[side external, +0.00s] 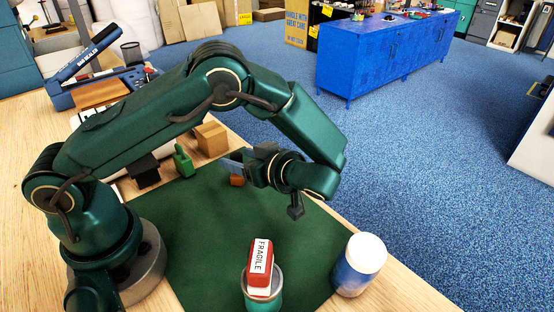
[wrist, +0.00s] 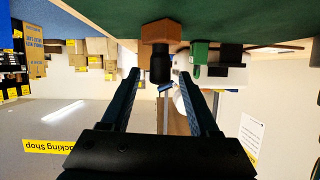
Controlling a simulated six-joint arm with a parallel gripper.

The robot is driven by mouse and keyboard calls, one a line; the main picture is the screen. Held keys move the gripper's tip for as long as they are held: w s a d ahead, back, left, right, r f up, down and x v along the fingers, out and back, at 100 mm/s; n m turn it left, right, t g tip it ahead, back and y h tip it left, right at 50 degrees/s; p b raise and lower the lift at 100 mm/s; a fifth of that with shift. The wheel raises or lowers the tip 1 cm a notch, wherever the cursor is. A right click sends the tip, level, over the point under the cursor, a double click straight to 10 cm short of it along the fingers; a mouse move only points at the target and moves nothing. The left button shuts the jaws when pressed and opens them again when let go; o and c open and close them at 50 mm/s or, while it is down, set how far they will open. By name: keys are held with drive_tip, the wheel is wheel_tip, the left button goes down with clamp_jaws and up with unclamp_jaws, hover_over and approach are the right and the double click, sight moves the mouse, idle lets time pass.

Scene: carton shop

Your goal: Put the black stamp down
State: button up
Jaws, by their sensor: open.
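The black stamp, with a brown block base (side external: 237,180) and a black handle, stands on the green mat (side external: 300,215). In the upside-down wrist view, its black handle (wrist: 160,66) shows between the fingertips, with the brown base above it in the picture. The base appears to rest on the mat. My gripper (side external: 238,160) is open, with its fingers level around or just short of the handle. A gap shows on both sides of the handle in the wrist view. My fingers hide the handle in the side view.
A green stamp-like object (side external: 183,161), a black object (side external: 145,170) and a cardboard box (side external: 210,138) stand behind. The mat's middle is clear.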

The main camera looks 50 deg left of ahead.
drive_tip(key=v, duration=0.7)
drive_tip(key=s+r+m+t+h, duration=0.6)
drive_tip(key=s+m+h, duration=0.5)
drive_tip(key=m, duration=0.6)
wheel_tip(320, 180, up, 3)
drive_tip(key=h, duration=0.2)
drive_tip(key=shift+s+d+f+m+h, duration=0.2)
drive_tip(key=shift+d+m+h, duration=0.1)
drive_tip(key=shift+d, duration=0.1)
